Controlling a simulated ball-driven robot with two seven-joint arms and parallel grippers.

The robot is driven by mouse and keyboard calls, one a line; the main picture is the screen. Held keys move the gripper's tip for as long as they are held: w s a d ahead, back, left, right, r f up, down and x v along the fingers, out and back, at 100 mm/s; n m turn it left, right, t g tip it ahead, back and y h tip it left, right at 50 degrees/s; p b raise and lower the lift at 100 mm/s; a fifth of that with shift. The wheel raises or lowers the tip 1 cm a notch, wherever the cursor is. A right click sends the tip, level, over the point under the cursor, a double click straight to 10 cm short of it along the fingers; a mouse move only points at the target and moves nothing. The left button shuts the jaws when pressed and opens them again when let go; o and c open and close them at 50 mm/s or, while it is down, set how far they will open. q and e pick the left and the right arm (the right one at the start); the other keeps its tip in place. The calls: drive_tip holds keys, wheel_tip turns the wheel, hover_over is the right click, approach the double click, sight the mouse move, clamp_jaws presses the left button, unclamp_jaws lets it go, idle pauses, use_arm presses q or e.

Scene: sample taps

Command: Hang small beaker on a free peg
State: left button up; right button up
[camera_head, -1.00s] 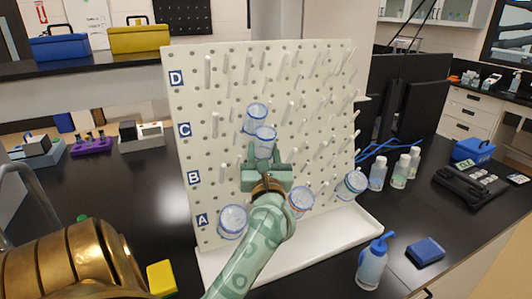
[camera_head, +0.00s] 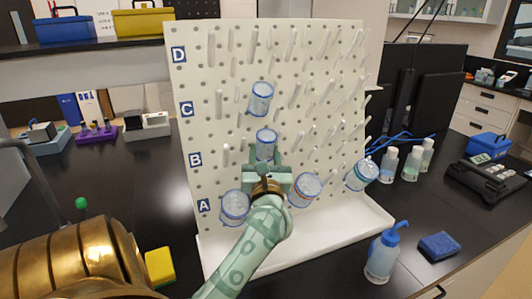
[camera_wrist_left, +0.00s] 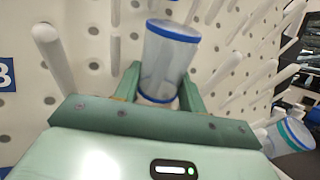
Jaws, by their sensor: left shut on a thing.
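My left gripper (camera_head: 267,172) is in front of the white pegboard (camera_head: 215,150), between the B and A rows. It is shut on a small clear beaker with blue rims (camera_head: 266,146). The beaker stands up from the fingers, and in the left wrist view (camera_wrist_left: 165,60) it is between them, slightly tilted. Whether it touches a peg cannot be told. Another beaker (camera_head: 261,98) is on the board above it, near row C. Bare white pegs show beside the held beaker, such as one peg (camera_head: 226,155) to its left. My right gripper is not in view.
Beakers hang low on the board at left (camera_head: 235,207), right of my gripper (camera_head: 306,188) and far right (camera_head: 362,175). A white tray (camera_head: 330,238) lies under the board. A wash bottle (camera_head: 382,255) and blue block (camera_head: 439,246) stand right. A yellow sponge (camera_head: 160,266) lies left.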

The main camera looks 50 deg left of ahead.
use_arm(q)
drive_tip(key=shift+d+f, duration=0.1)
drive_tip(key=shift+f, duration=0.2)
drive_tip(key=o, duration=1)
drive_tip(key=shift+w, duration=0.1)
drive_tip(key=shift+o, duration=0.2)
drive_tip(key=shift+d+r, duration=0.1)
drive_tip(key=b+v, duration=0.2)
drive_tip(key=v, duration=1.4)
drive_tip(key=shift+d, duration=0.15)
